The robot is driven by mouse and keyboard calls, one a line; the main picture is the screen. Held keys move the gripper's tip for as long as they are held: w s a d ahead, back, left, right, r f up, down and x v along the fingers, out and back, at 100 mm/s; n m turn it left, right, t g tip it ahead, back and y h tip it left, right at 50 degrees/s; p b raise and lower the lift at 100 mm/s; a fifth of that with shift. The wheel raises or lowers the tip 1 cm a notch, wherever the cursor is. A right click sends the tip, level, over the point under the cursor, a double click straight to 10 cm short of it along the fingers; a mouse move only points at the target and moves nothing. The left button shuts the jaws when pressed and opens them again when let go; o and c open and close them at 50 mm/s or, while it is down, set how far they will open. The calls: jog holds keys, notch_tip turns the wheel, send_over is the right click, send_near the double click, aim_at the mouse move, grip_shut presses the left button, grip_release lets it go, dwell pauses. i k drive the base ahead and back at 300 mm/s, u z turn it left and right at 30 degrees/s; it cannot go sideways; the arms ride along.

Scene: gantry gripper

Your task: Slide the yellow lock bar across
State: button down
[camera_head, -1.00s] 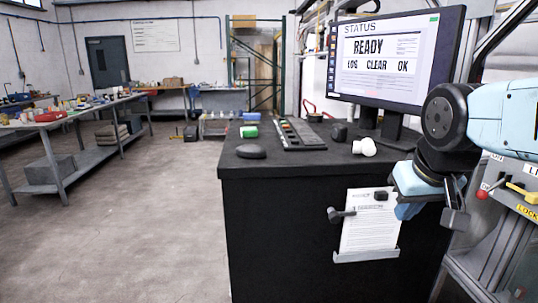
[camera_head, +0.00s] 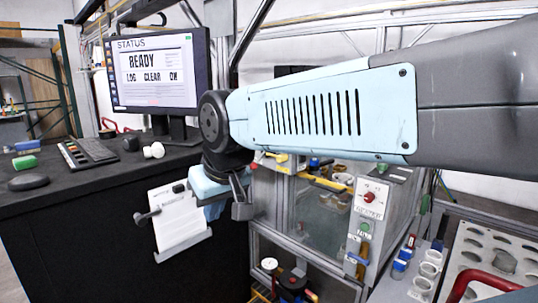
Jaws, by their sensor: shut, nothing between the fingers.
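Two yellow parts show on the machine frame beyond my arm. One is a short yellow piece (camera_head: 276,158) beside a small red knob, partly hidden by my arm. The other is a longer yellow bar (camera_head: 325,183) crossing the front of the cabinet. I cannot tell which is the lock bar; the LOCK lettering seen earlier is not readable now. My gripper (camera_head: 241,208) hangs below my pale blue wrist, left of both yellow parts and apart from them. It is shut and empty, in front of the gap between the desk and the frame.
A control panel (camera_head: 371,205) with a red knob is right of the cabinet. A tray with round holes (camera_head: 490,255) is at far right.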

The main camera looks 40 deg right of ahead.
aim_at(282, 158)
jog(key=z, duration=2.05)
jog(key=k, duration=0.7)
jog(key=u, duration=0.75)
jog(key=i, duration=0.95)
jog(key=u, duration=0.05)
